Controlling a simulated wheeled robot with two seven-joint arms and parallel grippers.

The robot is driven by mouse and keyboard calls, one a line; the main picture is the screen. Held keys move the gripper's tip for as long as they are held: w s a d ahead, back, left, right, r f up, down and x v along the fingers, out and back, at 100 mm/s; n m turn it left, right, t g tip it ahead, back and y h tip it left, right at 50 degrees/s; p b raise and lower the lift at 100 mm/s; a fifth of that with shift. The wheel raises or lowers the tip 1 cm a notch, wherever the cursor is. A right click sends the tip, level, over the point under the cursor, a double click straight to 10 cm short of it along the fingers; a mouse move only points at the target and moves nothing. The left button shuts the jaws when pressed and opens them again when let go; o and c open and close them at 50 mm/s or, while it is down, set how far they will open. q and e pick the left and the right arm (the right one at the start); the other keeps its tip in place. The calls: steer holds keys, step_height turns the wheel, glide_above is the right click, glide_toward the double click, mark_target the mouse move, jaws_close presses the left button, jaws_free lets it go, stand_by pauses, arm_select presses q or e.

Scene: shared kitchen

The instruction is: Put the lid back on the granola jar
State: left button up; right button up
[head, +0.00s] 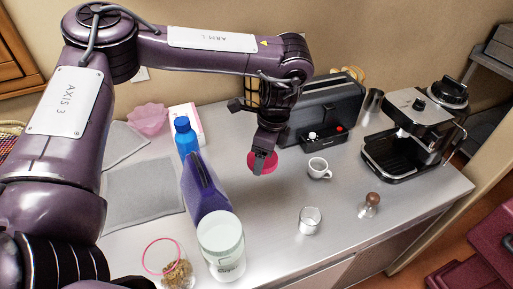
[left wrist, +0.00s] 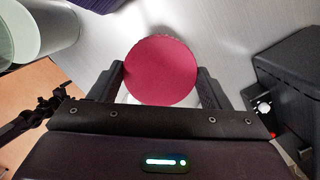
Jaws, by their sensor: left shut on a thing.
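My left gripper (head: 263,158) is shut on a round magenta-pink lid (head: 273,162) in front of the toaster. In the left wrist view the lid (left wrist: 160,70) shows its flat round face between the two fingers of the gripper (left wrist: 160,84). The head view does not clearly show whether the lid touches the counter. The granola jar (head: 178,277) appears to be the clear glass jar with a pink rim and brown contents at the bottom left. It is open on top, and the frame cuts off its base. My right gripper is not in view.
A pale-topped canister (head: 221,250), a blue-purple carton (head: 204,190) and a blue-capped bottle (head: 185,137) stand between lid and jar. The toaster (head: 330,108) and coffee machine (head: 415,135) stand behind.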

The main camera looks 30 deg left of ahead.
mark_target(269, 166)
arm_select(q)
steer(key=n, duration=0.1)
steer(key=d+n, duration=0.1)
steer(key=f+n+b, duration=0.1)
steer(key=n, duration=0.1)
steer(key=shift+s+d+g, duration=0.2)
steer(key=shift+s+g, duration=0.1)
steer(key=shift+s, duration=0.1)
steer(key=n, duration=0.2)
steer(key=s+d+n+b, duration=0.1)
steer(key=shift+f+n+h, duration=0.3)
steer(key=shift+f+n, duration=0.05)
steer(key=shift+n, duration=0.05)
steer(key=shift+s+d+f+n+g+h+b, duration=0.2)
steer(key=shift+s+d+n+b, duration=0.1)
steer(key=shift+n, duration=1)
steer(key=shift+s+d+f+n+g+h+b, duration=0.1)
steer(key=shift+s+d+n+h+b, duration=0.15)
steer(key=shift+n, duration=1.05)
steer(key=shift+s+d+f+n+g+h+b, duration=0.1)
steer(key=shift+s+d+f+n+h+b, duration=0.15)
steer(key=shift+n, duration=1.05)
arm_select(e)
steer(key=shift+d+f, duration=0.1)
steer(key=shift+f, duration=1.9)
arm_select(q)
steer(key=shift+r, duration=0.1)
